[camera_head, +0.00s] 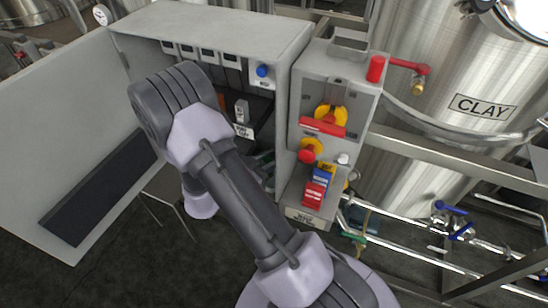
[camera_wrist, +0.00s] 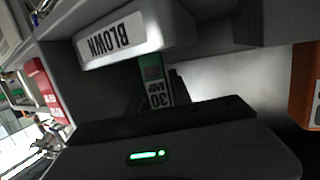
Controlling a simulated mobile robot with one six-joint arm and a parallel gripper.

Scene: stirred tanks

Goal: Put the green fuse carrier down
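The green fuse carrier (camera_wrist: 154,72), with a white 30 AMP label, shows in the wrist view just beyond my gripper (camera_wrist: 158,104). Dark finger shapes lie close on both sides of it, so my gripper looks shut on it. Its near end is hidden behind the gripper body. Its far end is close to the grey holder with the BLOWN label (camera_wrist: 125,34), which reads upside down here. Whether the carrier touches this holder I cannot tell. In the head view my own arm hides the gripper and the carrier.
The open grey cabinet (camera_head: 215,25) has its door (camera_head: 75,130) swung left. A control box (camera_head: 340,70) with red and yellow switches stands to its right. Red and blue carriers (camera_head: 318,185) sit low in it. The CLAY tank (camera_head: 440,70) and pipes are farther right. An orange block (camera_wrist: 304,85) edges the wrist view.

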